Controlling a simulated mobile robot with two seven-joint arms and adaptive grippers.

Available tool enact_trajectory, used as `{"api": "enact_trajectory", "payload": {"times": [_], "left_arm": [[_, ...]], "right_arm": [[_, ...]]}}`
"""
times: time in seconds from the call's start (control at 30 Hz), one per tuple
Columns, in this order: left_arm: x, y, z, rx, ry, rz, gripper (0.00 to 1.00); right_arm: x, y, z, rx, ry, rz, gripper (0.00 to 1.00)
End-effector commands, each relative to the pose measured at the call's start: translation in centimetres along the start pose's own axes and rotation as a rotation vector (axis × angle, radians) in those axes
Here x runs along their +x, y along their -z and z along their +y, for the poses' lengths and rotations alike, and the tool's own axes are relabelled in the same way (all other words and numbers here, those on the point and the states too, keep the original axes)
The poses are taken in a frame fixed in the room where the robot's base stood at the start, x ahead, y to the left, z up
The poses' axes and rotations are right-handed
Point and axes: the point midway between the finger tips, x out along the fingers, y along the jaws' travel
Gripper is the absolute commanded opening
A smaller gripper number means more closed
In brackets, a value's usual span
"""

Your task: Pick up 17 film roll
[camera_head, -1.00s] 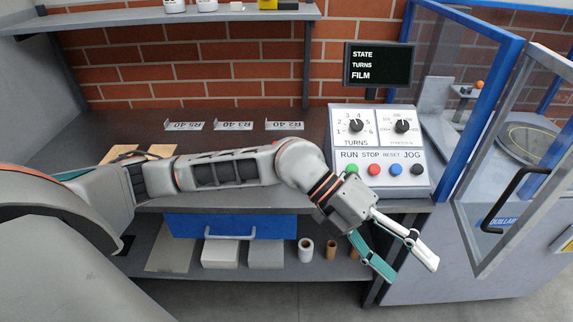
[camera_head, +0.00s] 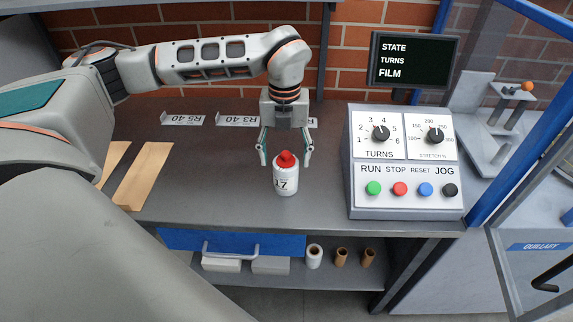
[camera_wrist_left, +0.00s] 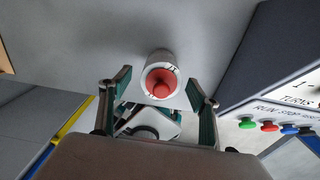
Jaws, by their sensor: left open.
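The thing marked 17 (camera_head: 284,182) looks like a white bottle with a red cap, standing upright on the grey workbench left of the control box. In the left wrist view, the same white and red thing (camera_wrist_left: 161,80) shows from above, its cap toward my camera. My left gripper (camera_head: 286,163) is open and points down, its fingers on either side of the cap. In the wrist view, the fingertips (camera_wrist_left: 159,84) are apart with the cap between them; I cannot tell whether either touches it. My right gripper is not in view.
The control box (camera_head: 405,165) with knobs and buttons stands close on the right, below a black display (camera_head: 414,60). Flat tan pieces (camera_head: 146,176) lie on the bench at left. White and brown rolls (camera_head: 341,257) stand on the shelf below.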

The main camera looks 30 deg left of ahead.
Motion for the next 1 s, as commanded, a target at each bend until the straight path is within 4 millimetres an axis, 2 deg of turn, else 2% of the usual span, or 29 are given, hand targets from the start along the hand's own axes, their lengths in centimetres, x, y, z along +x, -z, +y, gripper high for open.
{"api": "enact_trajectory", "payload": {"times": [0.3,0.7,0.97,1.0], "left_arm": [[2.8,0.0,0.0,0.000,-0.002,0.002,0.62],[7.5,0.1,-0.2,0.000,0.000,0.001,0.62],[7.8,0.1,-0.3,0.000,0.000,0.000,0.62],[7.8,0.1,-0.3,0.000,0.000,0.000,0.57]], "right_arm": [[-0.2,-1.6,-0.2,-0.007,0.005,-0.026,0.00],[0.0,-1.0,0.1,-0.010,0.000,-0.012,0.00],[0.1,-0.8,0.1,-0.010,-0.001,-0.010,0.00],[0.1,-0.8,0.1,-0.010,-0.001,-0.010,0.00]]}}
